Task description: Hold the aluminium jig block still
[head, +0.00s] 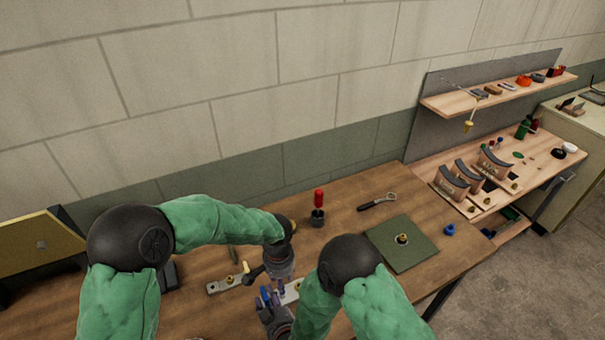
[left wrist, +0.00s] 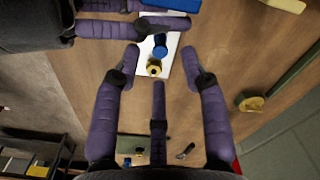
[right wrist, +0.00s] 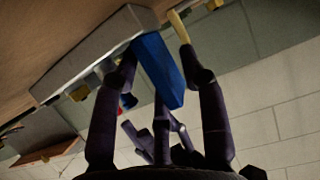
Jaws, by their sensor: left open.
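The aluminium jig block is a pale grey bar (head: 291,292) lying on the workbench. In the right wrist view its grey body (right wrist: 85,55) runs along the upper left, and a blue bar-shaped part (right wrist: 158,70) stands out from it. My right gripper (right wrist: 160,55) has its fingers on both sides of this blue part and appears closed on it. In the left wrist view the pale block (left wrist: 174,62) carries a blue cylinder (left wrist: 160,44) and a brass fitting (left wrist: 154,67). My left gripper (left wrist: 160,65) is open above them, its fingers spread and empty.
A second metal bar (head: 222,285) with brass fittings lies left of the block. A green mat (head: 418,252) and a wrench (head: 377,202) lie to the right. Both grippers are close together.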

